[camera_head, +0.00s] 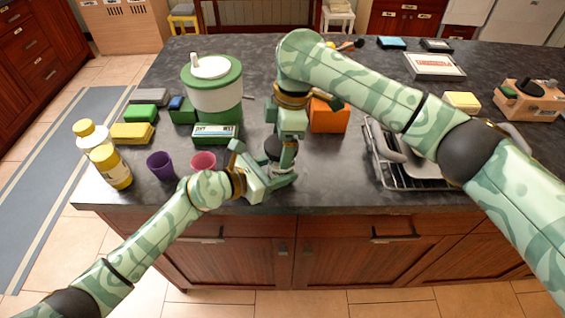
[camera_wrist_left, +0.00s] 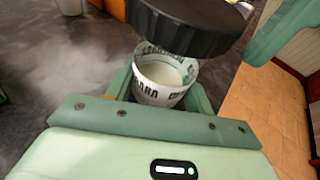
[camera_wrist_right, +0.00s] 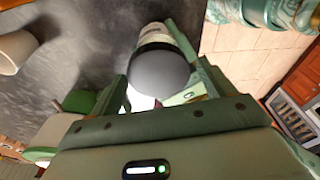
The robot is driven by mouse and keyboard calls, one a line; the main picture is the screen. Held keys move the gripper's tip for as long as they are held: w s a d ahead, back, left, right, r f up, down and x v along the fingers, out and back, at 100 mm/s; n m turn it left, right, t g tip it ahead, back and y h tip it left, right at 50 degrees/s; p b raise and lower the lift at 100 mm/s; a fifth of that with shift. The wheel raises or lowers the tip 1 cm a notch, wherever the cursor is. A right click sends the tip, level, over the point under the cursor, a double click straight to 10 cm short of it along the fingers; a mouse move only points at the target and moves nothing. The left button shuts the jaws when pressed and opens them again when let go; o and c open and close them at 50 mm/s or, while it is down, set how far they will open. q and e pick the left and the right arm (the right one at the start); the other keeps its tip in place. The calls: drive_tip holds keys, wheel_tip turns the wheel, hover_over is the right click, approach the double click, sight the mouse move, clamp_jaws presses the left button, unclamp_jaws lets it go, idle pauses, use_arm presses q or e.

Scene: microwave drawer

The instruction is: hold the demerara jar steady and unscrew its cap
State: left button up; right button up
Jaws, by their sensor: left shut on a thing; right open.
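The demerara jar (camera_wrist_left: 160,85) has a white label with dark lettering, in the left wrist view. My left gripper (camera_head: 262,180) is shut around the jar body near the front edge of the counter. The wide black cap (camera_wrist_left: 190,22) is at the jar's top; I cannot tell whether it is seated or loose. In the right wrist view the cap (camera_wrist_right: 160,75) is a dark round disc with part of the jar (camera_wrist_right: 155,35) behind it. My right gripper (camera_head: 284,165) comes down from above and is open, its fingers beside the cap. In the head view my grippers hide most of the jar.
A purple cup (camera_head: 161,166), a pink cup (camera_head: 203,162) and a yellow-labelled bottle (camera_head: 111,168) stand to the left. Behind are a green-and-white canister (camera_head: 214,95) and an orange box (camera_head: 328,116). A wire rack (camera_head: 378,150) stands to the right.

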drive_tip(key=shift+r, duration=2.45)
drive_tip(key=shift+r, duration=0.1)
drive_tip(key=shift+w+d+r+t, duration=0.15)
drive_tip(key=shift+w+r+t, duration=0.15)
drive_tip(key=shift+r, duration=0.25)
drive_tip(key=m, duration=0.3)
drive_tip(key=shift+s+r+t+h, duration=0.1)
drive_tip(key=shift+r+t+h, duration=0.2)
drive_tip(key=shift+r, duration=0.1)
drive_tip(key=m, duration=0.2)
drive_tip(key=shift+r+m, duration=0.15)
drive_tip(key=shift+m, duration=0.25)
drive_tip(key=m, duration=0.4)
drive_tip(key=shift+s+t, duration=0.2)
drive_tip(key=shift+t, duration=0.1)
drive_tip(key=m, duration=0.3)
drive_tip(key=shift+a+m, duration=0.2)
drive_tip(key=shift+m, duration=0.2)
drive_tip(key=shift+f, duration=3.85)
